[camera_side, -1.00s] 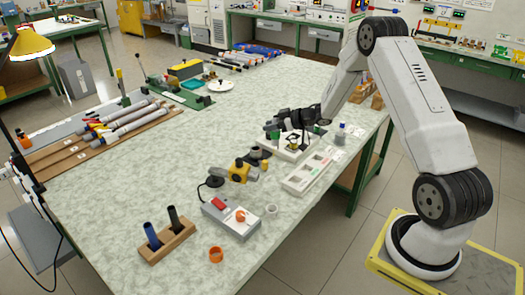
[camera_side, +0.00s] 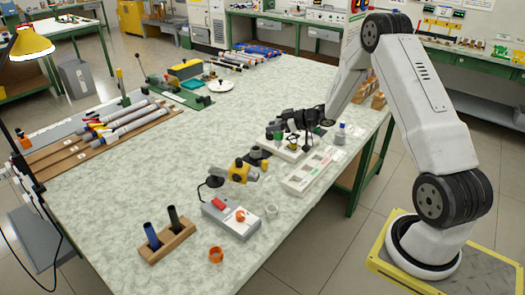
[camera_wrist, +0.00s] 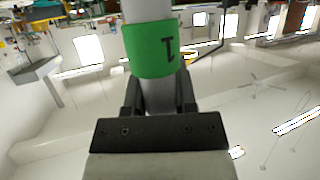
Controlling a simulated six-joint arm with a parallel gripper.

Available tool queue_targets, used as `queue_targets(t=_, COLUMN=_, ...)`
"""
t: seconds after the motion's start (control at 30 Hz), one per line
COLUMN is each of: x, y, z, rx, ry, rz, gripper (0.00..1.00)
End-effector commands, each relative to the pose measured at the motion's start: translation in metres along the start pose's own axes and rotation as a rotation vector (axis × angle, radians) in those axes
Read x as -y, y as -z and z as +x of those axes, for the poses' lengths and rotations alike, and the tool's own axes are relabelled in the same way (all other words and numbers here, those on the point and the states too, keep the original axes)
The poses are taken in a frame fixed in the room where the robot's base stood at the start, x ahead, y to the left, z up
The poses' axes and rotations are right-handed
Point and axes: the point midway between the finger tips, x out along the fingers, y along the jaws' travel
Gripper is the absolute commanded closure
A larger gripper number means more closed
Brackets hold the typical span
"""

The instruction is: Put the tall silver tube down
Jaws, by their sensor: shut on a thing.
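The silver tube (camera_wrist: 158,98) stands between the two fingers of my gripper (camera_wrist: 159,88) in the wrist view. It is grey with a green band (camera_wrist: 152,48) marked "1", and its far end runs out of the top of the picture. My gripper is shut on it. In the side view my gripper (camera_side: 284,124) is over the right part of the bench, close above a pale tray with small items. The tube is too small and cluttered there to pick out, and I cannot tell whether its end touches anything.
A second pale tray (camera_side: 309,172) lies in front of my gripper. A grey control box (camera_side: 231,219) and a wooden block with two dark rods (camera_side: 167,240) are nearer the front. Several tubes (camera_side: 125,121) lie on a wooden rack at left. The bench middle (camera_side: 190,140) is clear.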

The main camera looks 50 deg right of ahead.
Motion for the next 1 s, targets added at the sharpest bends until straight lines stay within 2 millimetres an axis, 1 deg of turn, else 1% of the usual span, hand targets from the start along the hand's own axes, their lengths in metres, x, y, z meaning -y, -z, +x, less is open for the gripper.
queue_targets(t=0.17, x=-0.001, y=-0.011, z=-0.020, rx=-0.002, ry=-0.030, rz=0.018, gripper=1.00)
queue_targets(t=0.27, x=0.000, y=-0.021, z=-0.037, rx=-0.003, ry=-0.059, rz=0.033, gripper=1.00)
queue_targets(t=0.47, x=0.007, y=-0.045, z=-0.081, rx=-0.006, ry=-0.134, rz=0.068, gripper=1.00)
queue_targets(t=0.6, x=0.016, y=-0.060, z=-0.113, rx=-0.006, ry=-0.195, rz=0.092, gripper=1.00)
queue_targets(t=0.7, x=0.024, y=-0.069, z=-0.132, rx=-0.005, ry=-0.236, rz=0.107, gripper=1.00)
queue_targets(t=0.83, x=0.033, y=-0.077, z=-0.152, rx=-0.004, ry=-0.282, rz=0.122, gripper=1.00)
queue_targets(t=1.0, x=0.041, y=-0.083, z=-0.167, rx=0.000, ry=-0.317, rz=0.133, gripper=1.00)
